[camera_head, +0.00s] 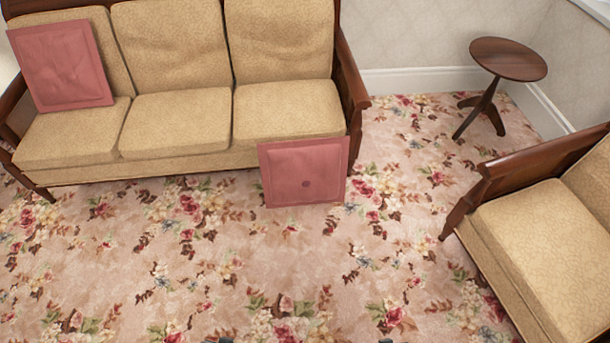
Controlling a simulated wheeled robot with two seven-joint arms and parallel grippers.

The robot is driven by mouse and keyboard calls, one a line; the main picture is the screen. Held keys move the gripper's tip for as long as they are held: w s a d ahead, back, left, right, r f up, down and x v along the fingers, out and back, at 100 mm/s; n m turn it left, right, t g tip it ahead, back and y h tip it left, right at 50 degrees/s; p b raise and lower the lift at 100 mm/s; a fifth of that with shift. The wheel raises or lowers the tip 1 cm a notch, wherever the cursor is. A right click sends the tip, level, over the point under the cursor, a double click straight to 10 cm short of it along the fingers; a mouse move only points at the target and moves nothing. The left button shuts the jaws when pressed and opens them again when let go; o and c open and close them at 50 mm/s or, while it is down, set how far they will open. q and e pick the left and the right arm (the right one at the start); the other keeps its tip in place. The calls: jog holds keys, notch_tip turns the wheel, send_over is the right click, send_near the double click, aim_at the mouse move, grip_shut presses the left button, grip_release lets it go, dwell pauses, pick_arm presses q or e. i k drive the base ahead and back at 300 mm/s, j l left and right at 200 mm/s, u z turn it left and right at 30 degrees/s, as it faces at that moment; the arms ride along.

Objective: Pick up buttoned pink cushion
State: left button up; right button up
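A square pink cushion (290,166) with a dark round button near its middle stands nearly upright on the floral carpet. It is against the front of the sofa's right end, partly covering the front of the right seat. A second square pink cushion (58,70) leans on the backrest at the sofa's left end, and no clear button shows on it. Neither of my grippers can be made out. Only small dark bits show at the bottom edge, too cut off to identify.
A beige sofa (177,120) with wooden arms stands along the back. A small round wooden table (508,58) is at the back right. A beige armchair (545,245) stands at the right edge. The carpet (230,265) in front is clear.

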aim_at(311, 170)
jog(key=i+z, duration=0.15)
jog(key=i, duration=0.85)
jog(key=i+j+z, duration=0.15)
jog(key=i, duration=0.8)
